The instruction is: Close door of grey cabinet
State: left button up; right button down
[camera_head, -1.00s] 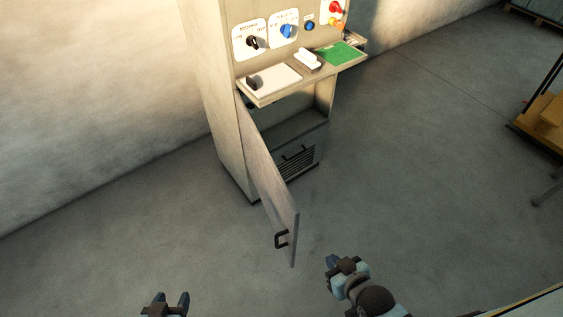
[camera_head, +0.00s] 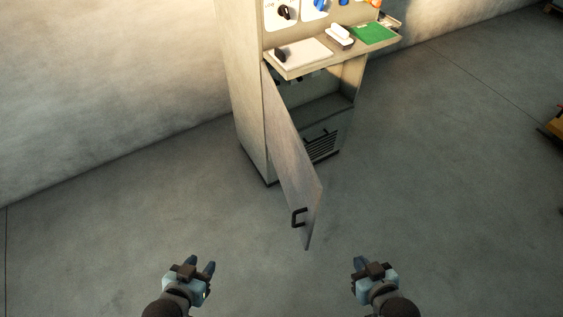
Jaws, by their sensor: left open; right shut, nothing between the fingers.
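The grey cabinet (camera_head: 245,95) stands against the wall at the upper middle. Its lower door (camera_head: 291,160) hangs open, swung out toward me, with a black handle (camera_head: 299,217) near its free lower edge. Behind the door the compartment (camera_head: 322,104) is partly visible. My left gripper (camera_head: 200,266) is open and empty over the floor, below and left of the handle. My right gripper (camera_head: 358,264) is shut and empty, below and right of the door's edge. Neither gripper touches the door.
A shelf (camera_head: 330,55) juts out above the door, carrying a white sheet, a white-and-dark block and a green board (camera_head: 374,33). Dials sit on the panel above. A yellowish object (camera_head: 556,125) shows at the far right edge.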

aim_at(301, 188)
jog(key=j+z, duration=0.1)
jog(key=j, duration=0.65)
jog(key=k+j+z, duration=0.15)
jog(key=j, duration=0.6)
jog(key=j+z, duration=0.1)
jog(key=j, duration=0.65)
